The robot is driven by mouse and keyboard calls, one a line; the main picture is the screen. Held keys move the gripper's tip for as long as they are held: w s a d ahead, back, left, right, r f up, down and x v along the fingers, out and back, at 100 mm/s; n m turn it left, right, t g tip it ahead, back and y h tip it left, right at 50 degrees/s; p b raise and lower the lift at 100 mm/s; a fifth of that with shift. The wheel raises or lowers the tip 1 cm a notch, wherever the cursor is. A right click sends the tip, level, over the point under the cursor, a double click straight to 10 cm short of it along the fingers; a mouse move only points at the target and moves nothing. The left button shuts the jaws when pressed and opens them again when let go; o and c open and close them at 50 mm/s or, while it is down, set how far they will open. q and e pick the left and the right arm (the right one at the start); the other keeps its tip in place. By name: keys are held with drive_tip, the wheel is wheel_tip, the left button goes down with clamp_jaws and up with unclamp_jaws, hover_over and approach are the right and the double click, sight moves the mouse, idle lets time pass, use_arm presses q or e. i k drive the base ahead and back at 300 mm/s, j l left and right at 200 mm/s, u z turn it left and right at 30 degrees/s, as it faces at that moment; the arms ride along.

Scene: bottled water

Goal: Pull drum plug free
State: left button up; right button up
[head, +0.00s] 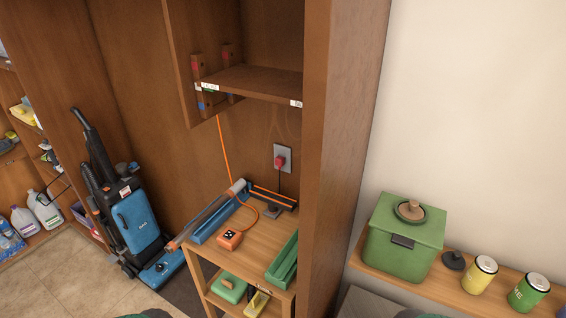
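A red plug (280,161) sits in a grey wall outlet (283,157) on the back panel of the wooden cabinet. A dark cord hangs from it toward the small table. I cannot tell for sure that this is the drum plug. An orange block with dark sockets (230,238) lies on the table, with an orange cord looping beside it. Another orange cord (222,145) runs down the back panel to the table. Neither of my grippers can be made out in the head view.
The small wooden table (257,237) holds blue and green trays and a long tube. A shelf (250,83) overhangs the outlet, and a thick cabinet side (340,130) stands to the right. A blue vacuum cleaner (138,220) stands left. A green box (403,238) and two cans sit right.

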sight(278, 160)
drive_tip(key=i+j, duration=0.15)
drive_tip(key=j, duration=0.25)
drive_tip(key=i+j, duration=0.2)
drive_tip(key=j, duration=0.2)
drive_tip(key=i+j, duration=0.15)
drive_tip(key=j, duration=0.2)
drive_tip(key=i+j, duration=0.7)
drive_tip(key=u, duration=0.05)
